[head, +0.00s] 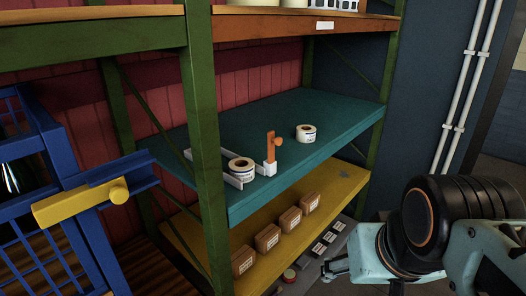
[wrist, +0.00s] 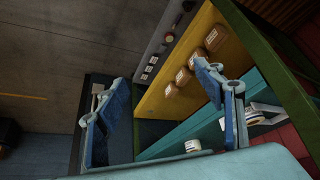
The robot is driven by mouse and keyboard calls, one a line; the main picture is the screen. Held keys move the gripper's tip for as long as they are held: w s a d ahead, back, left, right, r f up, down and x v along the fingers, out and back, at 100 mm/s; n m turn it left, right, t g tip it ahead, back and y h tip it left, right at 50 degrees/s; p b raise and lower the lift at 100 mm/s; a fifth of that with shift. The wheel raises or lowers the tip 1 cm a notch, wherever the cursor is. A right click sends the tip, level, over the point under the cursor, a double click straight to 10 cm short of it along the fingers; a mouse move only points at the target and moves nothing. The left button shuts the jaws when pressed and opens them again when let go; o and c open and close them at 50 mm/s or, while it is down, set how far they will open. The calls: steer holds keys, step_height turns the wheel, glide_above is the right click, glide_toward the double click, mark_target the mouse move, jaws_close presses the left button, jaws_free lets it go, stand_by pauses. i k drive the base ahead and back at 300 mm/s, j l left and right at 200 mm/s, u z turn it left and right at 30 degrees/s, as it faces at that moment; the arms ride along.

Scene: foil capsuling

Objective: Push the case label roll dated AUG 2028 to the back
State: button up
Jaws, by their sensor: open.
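Two white label rolls with brown cores rest on the teal shelf (head: 330,112). One roll (head: 241,170) is near the front edge at left, between white rails (head: 215,168). The other roll (head: 306,133) stands farther right, clear of the rails. Their print is too small to read, so I cannot tell which is dated AUG 2028. The wrist view shows the right-hand roll (wrist: 193,145) and the railed roll (wrist: 254,117) partly behind a finger. My gripper (wrist: 162,76) is open and empty, its blue fingers apart. In the head view, my arm is right of the shelf, away from both rolls.
An orange upright with a knob (head: 271,147) on a white base stands right of the railed roll. A green post (head: 203,130) rises at the shelf's left front. Brown boxes (head: 268,237) line the yellow shelf below. A blue rack (head: 60,180) stands left.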

mark_target(242, 169)
steer(key=i+l+u, duration=0.1)
steer(key=i+u, duration=0.25)
steer(key=i+l+u, duration=0.2)
steer(key=i+u, duration=0.2)
